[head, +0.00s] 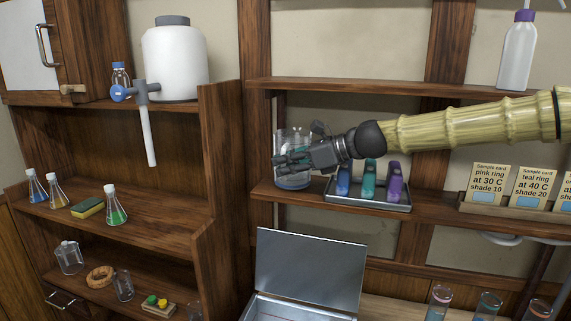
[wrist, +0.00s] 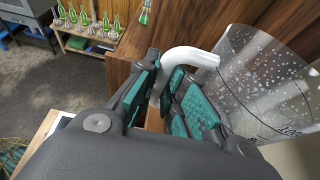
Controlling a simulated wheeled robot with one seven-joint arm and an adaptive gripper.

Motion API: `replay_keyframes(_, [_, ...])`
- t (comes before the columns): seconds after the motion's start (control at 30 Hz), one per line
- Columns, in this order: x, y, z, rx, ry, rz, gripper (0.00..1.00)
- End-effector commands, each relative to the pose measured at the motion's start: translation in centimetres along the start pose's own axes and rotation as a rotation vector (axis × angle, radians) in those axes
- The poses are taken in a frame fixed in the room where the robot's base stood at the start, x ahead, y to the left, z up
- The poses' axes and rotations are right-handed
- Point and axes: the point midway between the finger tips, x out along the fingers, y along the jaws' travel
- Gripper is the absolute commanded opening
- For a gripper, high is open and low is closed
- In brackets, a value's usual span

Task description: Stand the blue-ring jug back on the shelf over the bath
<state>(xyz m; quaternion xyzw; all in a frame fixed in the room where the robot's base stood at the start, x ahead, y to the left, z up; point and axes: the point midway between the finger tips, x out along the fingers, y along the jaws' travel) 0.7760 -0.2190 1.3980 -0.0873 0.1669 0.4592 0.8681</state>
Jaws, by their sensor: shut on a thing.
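The clear jug (head: 292,181) is at the left end of the middle shelf (head: 430,206), upright, with a bluish band near its base. I cannot tell whether its base touches the shelf. My gripper (head: 289,161) is in front of it and hides part of its side. In the wrist view my gripper (wrist: 172,98) is shut on the jug's white curved handle (wrist: 190,55). The jug's glass wall (wrist: 262,85) there has droplets and dark markings.
Right of the jug, a tray (head: 372,203) holds blue, teal and purple items, close under my gripper. Sample cards (head: 490,190) stand farther right. An upper shelf (head: 350,87) runs above. Below is a metal box with a raised lid (head: 308,270). A wooden side panel (head: 222,150) stands left.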

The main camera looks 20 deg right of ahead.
Motion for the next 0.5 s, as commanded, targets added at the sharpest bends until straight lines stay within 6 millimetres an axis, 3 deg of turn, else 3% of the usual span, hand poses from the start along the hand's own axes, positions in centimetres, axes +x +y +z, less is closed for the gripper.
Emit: replay_keyframes(0.5, [0.17, 0.01, -0.41, -0.001, -0.001, 0.0, 0.0])
